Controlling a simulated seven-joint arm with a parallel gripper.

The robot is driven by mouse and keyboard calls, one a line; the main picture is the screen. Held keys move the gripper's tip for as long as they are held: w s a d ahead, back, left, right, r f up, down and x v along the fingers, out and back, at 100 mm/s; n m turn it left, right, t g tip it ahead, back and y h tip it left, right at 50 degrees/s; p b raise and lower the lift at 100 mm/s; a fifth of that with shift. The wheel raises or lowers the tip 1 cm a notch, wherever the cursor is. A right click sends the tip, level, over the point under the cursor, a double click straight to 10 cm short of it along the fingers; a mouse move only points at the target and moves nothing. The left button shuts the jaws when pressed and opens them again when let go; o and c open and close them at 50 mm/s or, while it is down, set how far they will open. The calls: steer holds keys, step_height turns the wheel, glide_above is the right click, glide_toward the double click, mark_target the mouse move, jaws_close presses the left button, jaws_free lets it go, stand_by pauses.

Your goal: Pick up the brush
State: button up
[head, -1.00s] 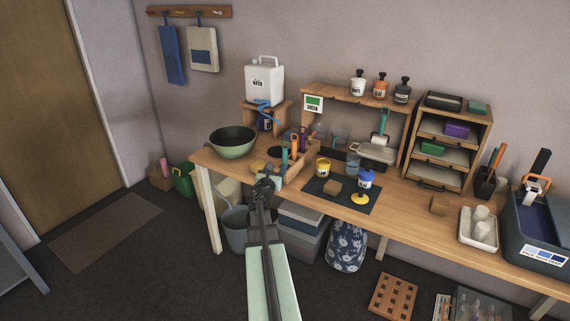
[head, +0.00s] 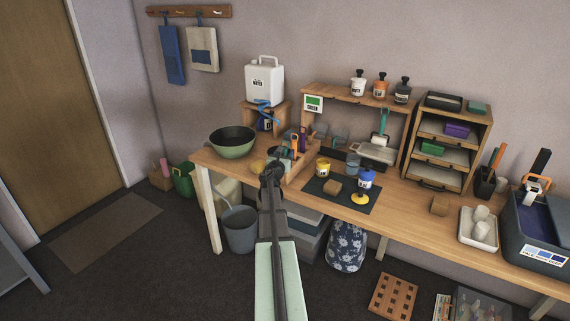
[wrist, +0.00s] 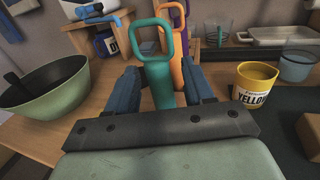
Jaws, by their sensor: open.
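My gripper (head: 273,170) is at the near edge of the wooden caddy (head: 301,172) on the bench's left part. In the wrist view, its two blue-grey fingers (wrist: 164,88) are apart, one on each side of a teal tool with a looped handle (wrist: 160,75). The fingers do not visibly close on it. An orange looped handle (wrist: 177,42) and a purple one (wrist: 194,62) stand just behind it. Their lower ends are hidden, so I cannot tell which of these is the brush.
A green bowl (head: 232,144) stands left of the caddy. A yellow pot (head: 323,168) and a blue pot (head: 366,179) stand on the right, by a dark mat (head: 328,198). A white jug (head: 264,82) stands on a wooden stand behind.

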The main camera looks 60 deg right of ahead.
steer(key=shift+w+d, duration=0.1)
steer(key=shift+d, duration=0.2)
jaws_close()
stand_by(0.4)
